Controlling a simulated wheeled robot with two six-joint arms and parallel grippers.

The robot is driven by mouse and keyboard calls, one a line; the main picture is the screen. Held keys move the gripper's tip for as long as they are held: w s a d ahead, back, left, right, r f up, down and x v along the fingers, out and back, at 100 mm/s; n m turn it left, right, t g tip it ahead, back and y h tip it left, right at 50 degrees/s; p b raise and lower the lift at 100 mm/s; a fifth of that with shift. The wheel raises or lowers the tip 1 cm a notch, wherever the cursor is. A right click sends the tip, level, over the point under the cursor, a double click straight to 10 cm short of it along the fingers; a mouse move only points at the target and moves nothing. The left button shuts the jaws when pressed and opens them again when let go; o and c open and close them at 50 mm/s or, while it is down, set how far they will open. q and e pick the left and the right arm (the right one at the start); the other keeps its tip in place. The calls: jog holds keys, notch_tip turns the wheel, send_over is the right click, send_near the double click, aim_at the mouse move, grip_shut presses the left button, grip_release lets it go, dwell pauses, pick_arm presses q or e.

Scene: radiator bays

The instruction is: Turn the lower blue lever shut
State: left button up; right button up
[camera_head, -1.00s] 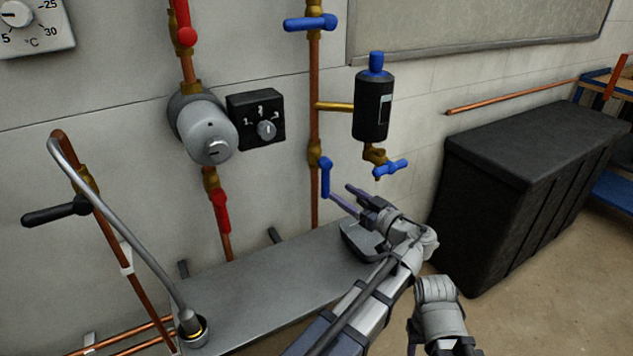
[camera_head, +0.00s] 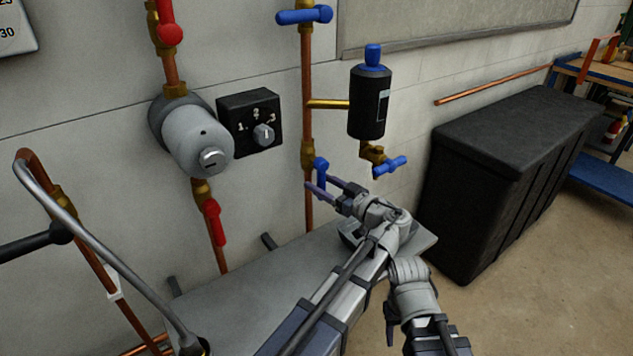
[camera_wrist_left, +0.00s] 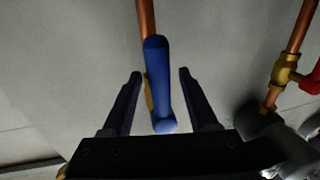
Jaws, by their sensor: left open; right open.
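The lower blue lever (camera_head: 321,171) sits on a brass valve on the middle copper pipe and hangs down along the pipe. My left gripper (camera_head: 318,184) is at this lever with its fingers open. In the left wrist view the lever (camera_wrist_left: 158,85) stands between the two spread fingers, with a gap visible on both sides. The fingers partly hide the lever's lower end in the head view. My right gripper (camera_head: 391,325) is low at the bottom right, away from the lever; its fingertips are hard to make out.
An upper blue lever (camera_head: 304,16) lies crosswise higher on the pipe. A black canister (camera_head: 369,103) with a small blue-handled tap (camera_head: 390,166) is just right. Red levers (camera_head: 215,222) are left. A grey bench (camera_head: 235,300) lies below; a black cabinet (camera_head: 510,180) stands right.

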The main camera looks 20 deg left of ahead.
pick_arm(q)
jog(key=shift+c, duration=0.2)
grip_shut()
dwell(1.1)
